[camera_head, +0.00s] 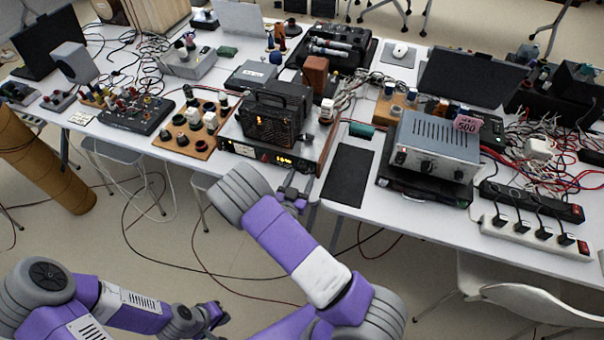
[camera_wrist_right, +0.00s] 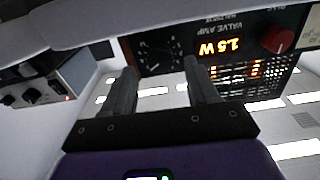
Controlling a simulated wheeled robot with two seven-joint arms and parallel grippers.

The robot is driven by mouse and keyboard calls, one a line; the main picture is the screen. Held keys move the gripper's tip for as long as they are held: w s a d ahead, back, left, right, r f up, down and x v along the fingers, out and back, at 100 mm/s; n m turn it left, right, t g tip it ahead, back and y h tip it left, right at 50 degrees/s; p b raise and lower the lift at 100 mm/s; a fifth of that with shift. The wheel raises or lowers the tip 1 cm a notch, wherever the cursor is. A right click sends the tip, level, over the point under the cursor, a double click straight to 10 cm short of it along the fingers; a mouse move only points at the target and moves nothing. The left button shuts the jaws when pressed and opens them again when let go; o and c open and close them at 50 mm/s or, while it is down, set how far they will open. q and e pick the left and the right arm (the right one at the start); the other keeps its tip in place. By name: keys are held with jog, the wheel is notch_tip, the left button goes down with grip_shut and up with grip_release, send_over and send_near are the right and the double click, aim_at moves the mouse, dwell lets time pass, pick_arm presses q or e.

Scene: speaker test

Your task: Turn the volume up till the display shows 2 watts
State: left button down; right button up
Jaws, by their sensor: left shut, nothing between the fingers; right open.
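The valve amp (camera_head: 240,150) stands at the table's front edge, with a black slotted cage on top and lit orange digits on its front. In the right wrist view its display (camera_wrist_right: 220,47) reads 1.5 W. A dark round knob with scale marks (camera_wrist_right: 156,55) sits beside the display, and a red knob (camera_wrist_right: 278,40) is on its other side. My right gripper (camera_head: 297,192) is in front of the amp's right end. In the wrist view its open fingers (camera_wrist_right: 160,70) point at the dark knob; contact is not clear. My left gripper (camera_head: 218,312) is shut and empty, low and away from the table.
A grey metal unit (camera_head: 435,145) with a pink 500 tag stands right of the amp. A black mat (camera_head: 348,175) lies between them. A knob board (camera_head: 190,130) is to the left. Power strips (camera_head: 530,232) and cables crowd the right.

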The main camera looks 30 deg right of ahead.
jog(key=shift+x, duration=1.1)
jog(key=shift+c, duration=0.3)
jog(key=c, duration=0.9)
jog(key=shift+f+m+b, duration=0.15)
jog(key=shift+m+b, duration=0.35)
jog(key=shift+b, duration=0.25)
jog(key=shift+c, duration=0.5)
jog(key=shift+m, duration=0.3)
jog(key=o, duration=1.1)
jog(key=shift+c, duration=0.2)
